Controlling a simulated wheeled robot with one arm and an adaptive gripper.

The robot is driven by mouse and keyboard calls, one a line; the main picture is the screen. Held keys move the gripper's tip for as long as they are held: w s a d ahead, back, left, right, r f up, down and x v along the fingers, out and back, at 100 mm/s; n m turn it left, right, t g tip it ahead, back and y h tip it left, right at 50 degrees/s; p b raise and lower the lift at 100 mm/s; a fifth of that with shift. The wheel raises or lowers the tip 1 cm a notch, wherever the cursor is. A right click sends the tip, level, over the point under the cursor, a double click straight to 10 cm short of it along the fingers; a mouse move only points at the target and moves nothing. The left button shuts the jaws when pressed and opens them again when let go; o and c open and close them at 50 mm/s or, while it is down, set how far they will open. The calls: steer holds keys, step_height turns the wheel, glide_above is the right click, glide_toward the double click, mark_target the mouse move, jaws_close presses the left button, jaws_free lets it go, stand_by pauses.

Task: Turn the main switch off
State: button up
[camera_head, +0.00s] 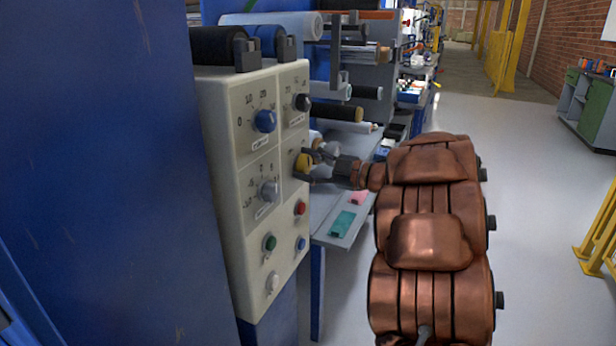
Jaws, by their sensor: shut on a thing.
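A beige control panel (237,187) faces right of centre on the blue machine. My gripper (304,161) is at the panel's right column, its fingers shut around a yellow knob (301,163). The fingers hide part of the knob, and I cannot read its marks or its angle. A black knob (302,102) sits above it, and a red button (300,208) below it. A blue knob (265,121) and a grey knob (269,191) are in the left column. No readable label shows which control is the main switch.
A green button (269,242), a small blue button (301,243) and a white button (272,282) are low on the panel. A blue metal wall (95,170) stands close at left. Film rolls (345,113) are behind the panel. Open grey floor (520,190) lies at right.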

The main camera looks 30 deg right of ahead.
steer(key=n+b, duration=0.4)
steer(key=n, duration=0.1)
steer(key=shift+f+b, duration=0.2)
steer(key=shift+b, duration=0.2)
steer(key=shift+r+n, duration=0.1)
steer(key=shift+n, duration=0.2)
steer(key=o, duration=1.2)
steer(key=shift+c, duration=0.2)
steer(key=v, duration=1.2)
